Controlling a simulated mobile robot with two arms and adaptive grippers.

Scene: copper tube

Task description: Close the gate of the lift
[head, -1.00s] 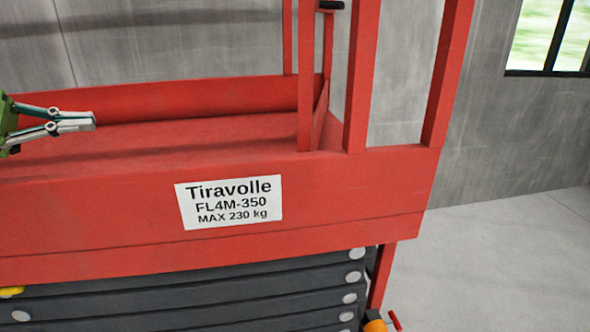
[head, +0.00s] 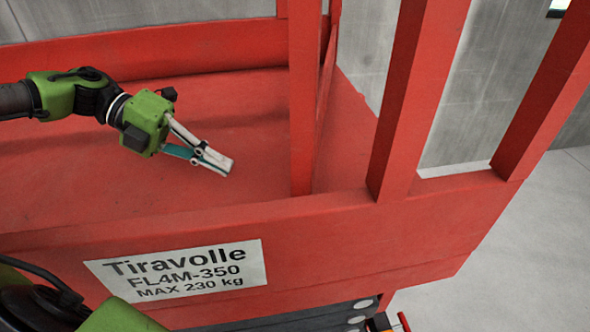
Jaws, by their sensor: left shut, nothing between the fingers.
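The red lift (head: 200,215) fills most of the head view, with a white label on its near side. A red upright post (head: 303,110) stands at the right part of the platform, with a thin slanted red panel (head: 326,90) right behind it. These may be the gate, seen nearly edge-on; I cannot tell how far open it stands. My left gripper (head: 226,166) is shut and empty, above the platform floor, left of the post and apart from it, its fingers pointing right and down. My right gripper is out of view.
Two thick red posts (head: 410,100) (head: 548,90) rise from the platform's right end. A low red wall (head: 150,55) runs along the far side. The grey floor (head: 470,260) at the right is clear. Parts of my own arm show at the bottom left.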

